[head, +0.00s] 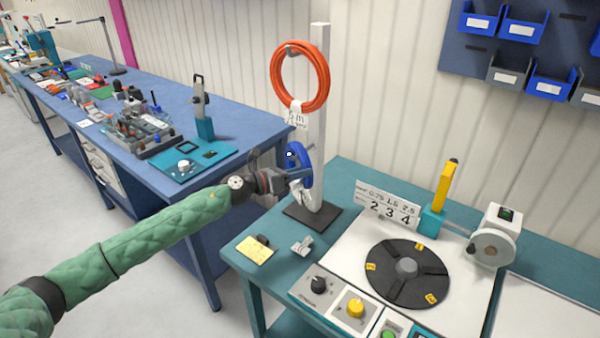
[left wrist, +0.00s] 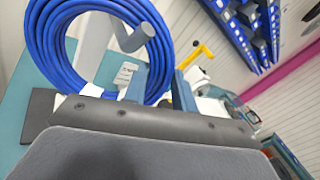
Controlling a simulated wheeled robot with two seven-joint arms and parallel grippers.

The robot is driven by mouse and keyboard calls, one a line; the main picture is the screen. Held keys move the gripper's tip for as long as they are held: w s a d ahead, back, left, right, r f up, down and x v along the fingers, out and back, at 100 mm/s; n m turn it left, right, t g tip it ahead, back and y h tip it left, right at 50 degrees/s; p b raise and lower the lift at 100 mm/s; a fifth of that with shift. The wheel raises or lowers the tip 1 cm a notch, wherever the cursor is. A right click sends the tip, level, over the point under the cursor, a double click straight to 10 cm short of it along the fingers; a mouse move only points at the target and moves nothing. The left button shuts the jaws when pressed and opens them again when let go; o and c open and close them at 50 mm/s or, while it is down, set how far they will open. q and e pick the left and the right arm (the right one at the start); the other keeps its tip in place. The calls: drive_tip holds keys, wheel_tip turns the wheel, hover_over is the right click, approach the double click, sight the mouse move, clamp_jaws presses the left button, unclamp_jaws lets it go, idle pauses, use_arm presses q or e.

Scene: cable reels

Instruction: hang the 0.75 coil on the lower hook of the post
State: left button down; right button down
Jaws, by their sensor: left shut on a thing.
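The blue coil (head: 305,157) is at the lower part of the white post (head: 318,110), seen nearly edge-on in the head view. My left gripper (head: 300,174) is shut on the coil's edge. In the left wrist view the blue coil (left wrist: 50,50) is a large ring with a white tag (left wrist: 125,74) near the fingers (left wrist: 160,88). The grey lower hook (left wrist: 143,36) shows through the ring's opening, its tip overlapping the coil's right strands; whether the coil rests on it I cannot tell. An orange coil (head: 275,75) with a white tag hangs on the upper hook.
The post's dark base (head: 312,214) stands on the teal bench (head: 262,222). A round dark turntable (head: 388,290), a number sign (head: 388,207) and a yellow-handled device (head: 444,190) are right of it. A yellow note (head: 255,250) lies in front. A blue table (head: 240,108) is behind left.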

drive_tip(key=shift+w, duration=0.1)
use_arm(q)
drive_tip(key=c, duration=1.2)
unclamp_jaws()
drive_tip(key=shift+c, duration=0.2)
drive_tip(key=shift+o, duration=0.9)
drive_tip(key=o, duration=0.6)
drive_tip(key=shift+o, duration=0.2)
use_arm(e)
drive_tip(key=shift+a, duration=0.1)
